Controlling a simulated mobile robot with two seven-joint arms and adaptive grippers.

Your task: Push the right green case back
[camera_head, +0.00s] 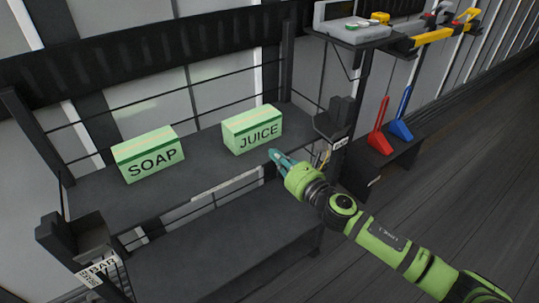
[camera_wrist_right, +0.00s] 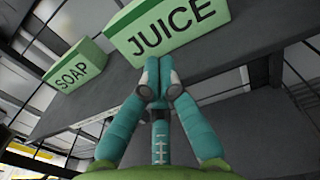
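The right green case, marked JUICE (camera_head: 252,130), stands upright on the upper dark shelf (camera_head: 205,160), near its right end. In the right wrist view the JUICE case (camera_wrist_right: 165,30) is at the top, above my fingertips. The other green case, marked SOAP (camera_head: 148,155), stands on the same shelf to the left, and it shows at the left of the right wrist view (camera_wrist_right: 75,66). My right gripper (camera_head: 274,157) is just in front of the shelf's front edge, below and right of the JUICE case. Its teal fingertips (camera_wrist_right: 158,78) are together with nothing between them. My left gripper is not in view.
Thin rails run behind the shelf. A dark post with a bracket (camera_head: 335,120) stands at the shelf's right end. A lower shelf (camera_head: 230,255) is bare. A scale (camera_head: 352,32) and red (camera_head: 380,130) and blue (camera_head: 402,117) tools are at the right.

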